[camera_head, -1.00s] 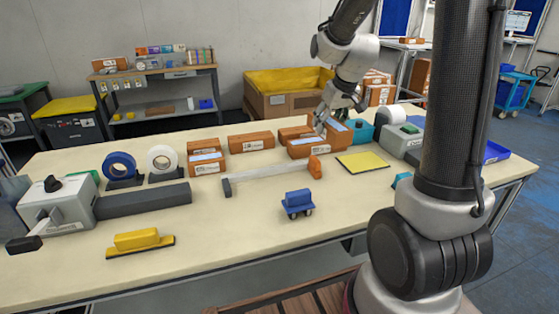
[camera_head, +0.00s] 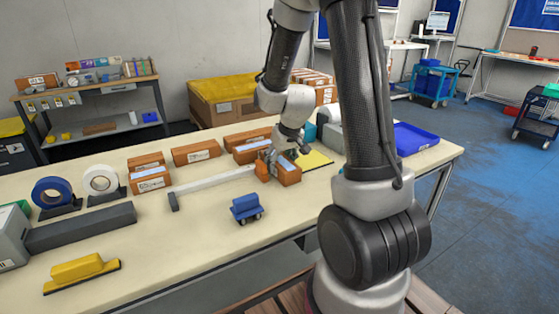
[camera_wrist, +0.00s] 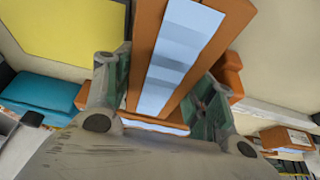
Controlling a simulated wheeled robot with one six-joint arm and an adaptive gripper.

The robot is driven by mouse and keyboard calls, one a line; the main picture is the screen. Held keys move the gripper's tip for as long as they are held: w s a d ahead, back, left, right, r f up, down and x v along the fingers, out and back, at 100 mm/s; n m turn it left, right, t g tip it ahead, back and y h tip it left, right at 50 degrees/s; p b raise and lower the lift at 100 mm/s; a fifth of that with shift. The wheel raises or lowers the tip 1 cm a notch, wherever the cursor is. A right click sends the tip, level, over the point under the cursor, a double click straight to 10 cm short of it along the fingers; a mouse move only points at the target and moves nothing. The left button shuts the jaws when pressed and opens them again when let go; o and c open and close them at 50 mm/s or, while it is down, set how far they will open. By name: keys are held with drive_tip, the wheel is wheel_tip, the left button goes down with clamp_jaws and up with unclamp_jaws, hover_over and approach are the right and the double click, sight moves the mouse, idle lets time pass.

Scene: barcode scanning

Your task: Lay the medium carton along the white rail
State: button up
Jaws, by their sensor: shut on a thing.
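My gripper (camera_head: 278,157) is shut on the medium carton (camera_head: 289,175), an orange-brown box with a pale label on top. In the wrist view the carton (camera_wrist: 147,45) sits between the two fingers. The white rail (camera_head: 215,184) lies on the table, with a dark end piece at its left and an orange end block (camera_head: 262,171) at its right. The held carton is just right of this block, apart from the rail's length. The wrist view shows the orange block (camera_wrist: 229,73) beside my right finger. I cannot tell whether the carton touches the table.
Several other cartons (camera_head: 197,153) stand behind the rail. A small blue cart (camera_head: 246,208) stands in front of it. A yellow mat (camera_head: 316,160) lies right of my gripper, a blue tray (camera_head: 414,140) farther right. A dark grey bar (camera_head: 82,228) lies at left. Table front centre is bare.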

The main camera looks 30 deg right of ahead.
drive_tip(key=o, duration=1)
drive_tip(key=shift+f, duration=0.1)
